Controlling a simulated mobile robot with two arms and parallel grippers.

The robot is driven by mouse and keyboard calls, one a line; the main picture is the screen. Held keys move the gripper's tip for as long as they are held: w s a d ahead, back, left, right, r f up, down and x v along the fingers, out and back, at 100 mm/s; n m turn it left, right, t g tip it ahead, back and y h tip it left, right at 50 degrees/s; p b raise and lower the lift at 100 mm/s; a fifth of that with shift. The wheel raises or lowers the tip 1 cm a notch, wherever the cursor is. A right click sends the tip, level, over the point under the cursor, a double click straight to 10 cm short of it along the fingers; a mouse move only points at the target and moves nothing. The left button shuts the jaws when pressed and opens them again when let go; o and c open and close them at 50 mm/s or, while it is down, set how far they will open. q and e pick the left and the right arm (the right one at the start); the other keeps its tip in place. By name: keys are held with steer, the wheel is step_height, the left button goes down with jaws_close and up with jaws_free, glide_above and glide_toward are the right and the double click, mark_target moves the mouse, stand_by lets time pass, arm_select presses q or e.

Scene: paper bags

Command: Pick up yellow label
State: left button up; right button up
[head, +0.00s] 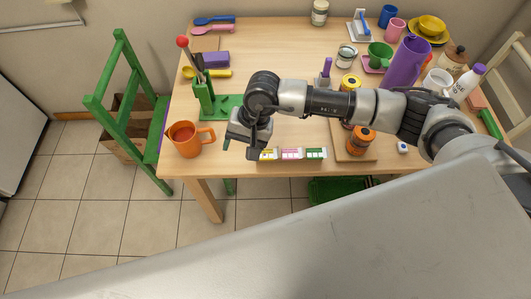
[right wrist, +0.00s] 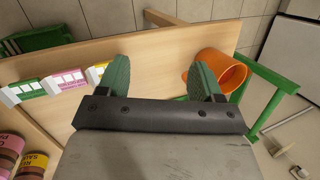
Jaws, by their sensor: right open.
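The yellow label (head: 268,154) is the leftmost of three small labels at the table's front edge. The pink label (head: 291,153) and green label (head: 315,153) are to its right. My right gripper (head: 240,148) is open above the front edge, just left of the yellow label. In the right wrist view, the yellow label (right wrist: 97,74) lies just outside the left finger of my open right gripper (right wrist: 160,82), partly hidden by that finger. Nothing is seen between the fingers. My left gripper is not in view.
An orange mug (head: 190,138) stands at the table's front left corner; in the right wrist view it (right wrist: 230,70) is close behind the right finger. A green chair (head: 122,110) is at the left.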

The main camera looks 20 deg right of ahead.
mark_target(265, 154)
steer(key=w+d+f+h, duration=0.1)
steer(key=d, duration=0.1)
steer(key=w+d+f+n+h, duration=0.1)
steer(key=d+f, duration=0.1)
steer(key=d, duration=0.1)
steer(key=w+d+f+h+p, duration=0.1)
steer(key=d+f+h, duration=0.1)
steer(key=shift+d+n+t, duration=0.15)
steer(key=shift+n+t, duration=0.15)
steer(key=shift+t, duration=0.1)
steer(key=shift+f, duration=0.3)
steer(key=f, duration=0.1)
steer(key=f+p, duration=0.1)
steer(key=f, duration=0.1)
steer(key=f+p, duration=0.1)
steer(key=f, duration=0.1)
steer(key=shift+s+a, duration=0.15)
steer(key=shift+a, duration=0.15)
steer(key=shift+f, duration=0.25)
steer(key=shift+f, duration=0.15)
steer(key=c, duration=0.7)
